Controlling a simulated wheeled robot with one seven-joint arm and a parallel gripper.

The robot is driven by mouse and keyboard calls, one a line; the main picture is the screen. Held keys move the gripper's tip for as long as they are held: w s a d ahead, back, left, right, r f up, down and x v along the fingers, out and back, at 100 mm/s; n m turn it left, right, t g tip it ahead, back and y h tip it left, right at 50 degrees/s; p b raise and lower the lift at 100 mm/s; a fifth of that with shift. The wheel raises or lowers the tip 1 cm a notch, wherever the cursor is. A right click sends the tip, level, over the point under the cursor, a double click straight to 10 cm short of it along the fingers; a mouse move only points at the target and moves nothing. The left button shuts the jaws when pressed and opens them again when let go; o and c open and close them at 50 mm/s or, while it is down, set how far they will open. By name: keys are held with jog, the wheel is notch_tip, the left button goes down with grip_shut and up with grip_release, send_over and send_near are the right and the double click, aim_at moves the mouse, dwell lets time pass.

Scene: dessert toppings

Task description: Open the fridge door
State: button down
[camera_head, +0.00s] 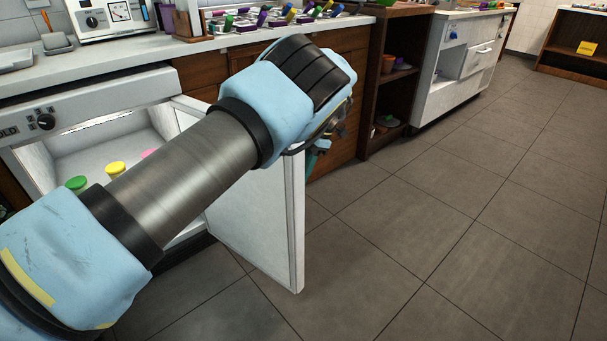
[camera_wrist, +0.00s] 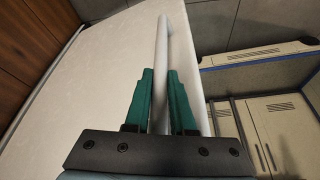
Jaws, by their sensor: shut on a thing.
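The white fridge (camera_head: 85,125) stands under the counter at the left, with a dial on its front panel. Its door (camera_head: 262,215) is swung well open to the right, and the lit inside shows jars with green (camera_head: 77,184), yellow (camera_head: 115,169) and pink lids. In the wrist view the door's white face (camera_wrist: 95,75) fills the left, with a pale bar handle (camera_wrist: 162,50) along it. My gripper (camera_wrist: 162,75) has its two green fingers on either side of the handle, shut on it. In the head view my arm covers part of the door and most of the gripper.
The counter above (camera_head: 130,48) holds a white appliance (camera_head: 108,18) and several colourful small items. A brown open shelf (camera_head: 395,85) and a white cabinet (camera_head: 462,65) stand to the right. The grey tiled floor (camera_head: 430,220) right of the door is clear.

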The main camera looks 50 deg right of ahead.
jog(key=shift+w, duration=0.1)
jog(key=c, duration=0.8)
grip_release()
jog(key=shift+o, duration=0.2)
jog(key=shift+r, duration=0.1)
jog(key=v, duration=1)
jog(key=shift+r, duration=0.25)
jog(key=shift+d+r+p, duration=0.1)
jog(key=shift+p, duration=0.25)
